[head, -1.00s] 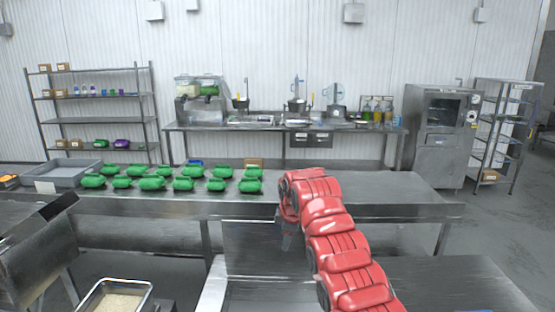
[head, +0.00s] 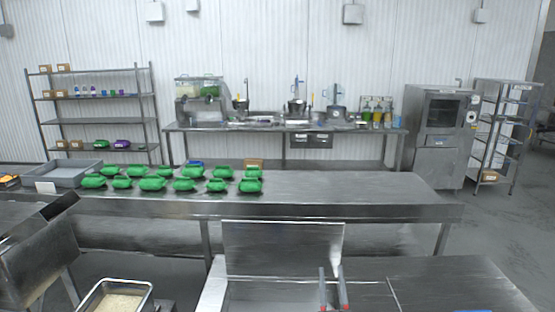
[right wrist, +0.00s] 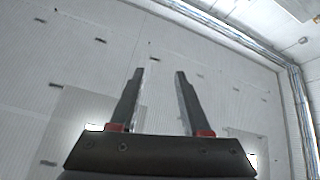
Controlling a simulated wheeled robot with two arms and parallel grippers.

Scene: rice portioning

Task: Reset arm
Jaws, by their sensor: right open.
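My right gripper (head: 332,274) shows only as two thin, upright fingers at the bottom of the head view, right of the middle. They are apart, in front of the metal table nearest me. In the right wrist view the same gripper (right wrist: 160,75) is open and empty, its dark fingers well apart. Only pale wall and ceiling show behind them, so it points upward. My left gripper is not in view.
Several green packs (head: 152,184) and a grey bin (head: 75,178) sit on the long metal table (head: 345,190), whose right half is clear. A metal pan of rice (head: 118,303) stands at the bottom left. The near right tabletop (head: 450,280) looks mostly clear.

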